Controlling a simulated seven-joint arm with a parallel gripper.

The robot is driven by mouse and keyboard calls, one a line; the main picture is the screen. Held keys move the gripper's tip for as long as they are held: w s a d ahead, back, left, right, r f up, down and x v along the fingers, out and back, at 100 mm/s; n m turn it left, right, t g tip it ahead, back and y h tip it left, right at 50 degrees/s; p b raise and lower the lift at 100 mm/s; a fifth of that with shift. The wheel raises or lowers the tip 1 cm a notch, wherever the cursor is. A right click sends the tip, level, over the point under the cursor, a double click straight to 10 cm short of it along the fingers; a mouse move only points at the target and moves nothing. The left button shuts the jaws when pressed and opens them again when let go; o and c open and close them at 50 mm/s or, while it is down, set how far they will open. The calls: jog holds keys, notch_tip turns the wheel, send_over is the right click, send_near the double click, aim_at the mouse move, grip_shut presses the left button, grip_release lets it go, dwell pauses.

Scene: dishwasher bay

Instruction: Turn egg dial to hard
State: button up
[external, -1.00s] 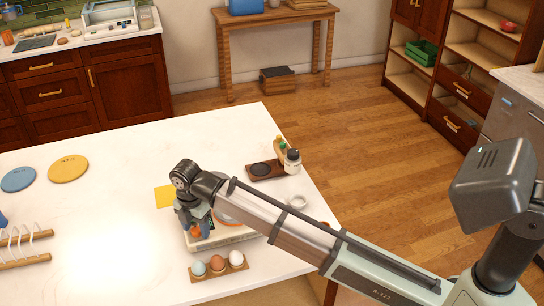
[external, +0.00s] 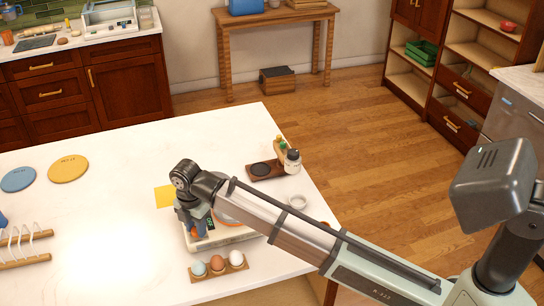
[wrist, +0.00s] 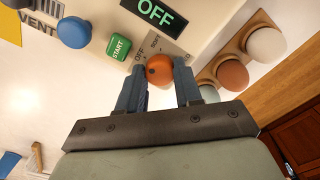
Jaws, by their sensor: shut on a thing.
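The egg dial is an orange round knob (wrist: 159,69) on a pale egg cooker panel (wrist: 205,28). In the wrist view my gripper (wrist: 159,80) has its two blue-grey fingers on either side of the knob, shut on it. A display (wrist: 156,12) above the knob reads OFF in green. In the external view the cooker (external: 232,240) stands at the table's front, partly covered by my wrist and gripper (external: 196,232).
A green START button (wrist: 118,48) and a blue VENT knob (wrist: 74,32) are left of the dial. An egg holder (external: 219,272) with three eggs stands close by. A yellow square (external: 165,196) lies behind the cooker. The table's left middle is clear.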

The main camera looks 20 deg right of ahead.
jog(key=m, duration=0.4)
jog(key=shift+m, duration=0.3)
jog(key=m, duration=0.4)
jog(key=shift+m, duration=0.3)
jog(key=m, duration=0.3)
jog(key=shift+m, duration=0.3)
jog(key=m, duration=1.3)
jog(key=shift+m, duration=0.3)
jog(key=m, duration=0.4)
jog(key=shift+m, duration=2.1)
